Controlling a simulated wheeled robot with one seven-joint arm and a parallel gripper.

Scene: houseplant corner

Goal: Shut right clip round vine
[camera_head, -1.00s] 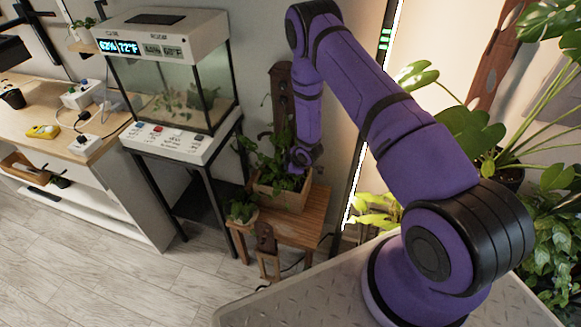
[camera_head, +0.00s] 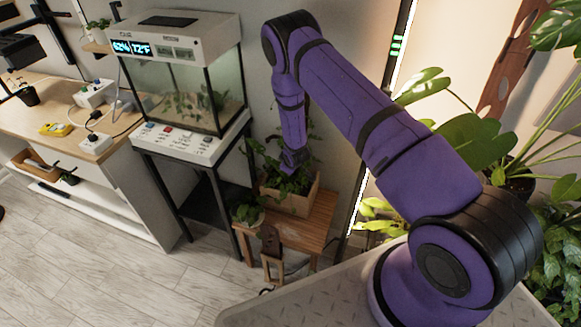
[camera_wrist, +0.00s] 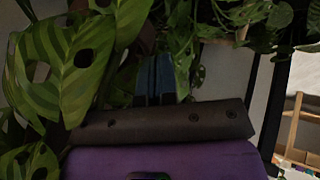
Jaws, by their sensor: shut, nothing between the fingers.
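A leafy vine plant (camera_head: 275,178) grows in a wooden planter box (camera_head: 300,203) on a small wooden stand. In the wrist view, large green leaves with dark patches (camera_wrist: 82,60) fill the left, and smaller trailing vine leaves (camera_wrist: 270,14) hang across the upper right. My gripper (camera_wrist: 156,78) shows in the wrist view as two dark blue fingers side by side, shut and empty, close in front of the foliage. In the head view, my arm's end reaches down into the leaves over the box, and the fingers cannot be made out. I cannot make out the right clip in either view.
A glass terrarium (camera_head: 190,90) on a black-legged stand is left of the plant. A wooden stool (camera_head: 315,228) bears the box and a small potted plant (camera_head: 247,212). A lit vertical strip (camera_head: 375,150) and large-leaved plants (camera_head: 470,135) are at right. Open floor lies at lower left.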

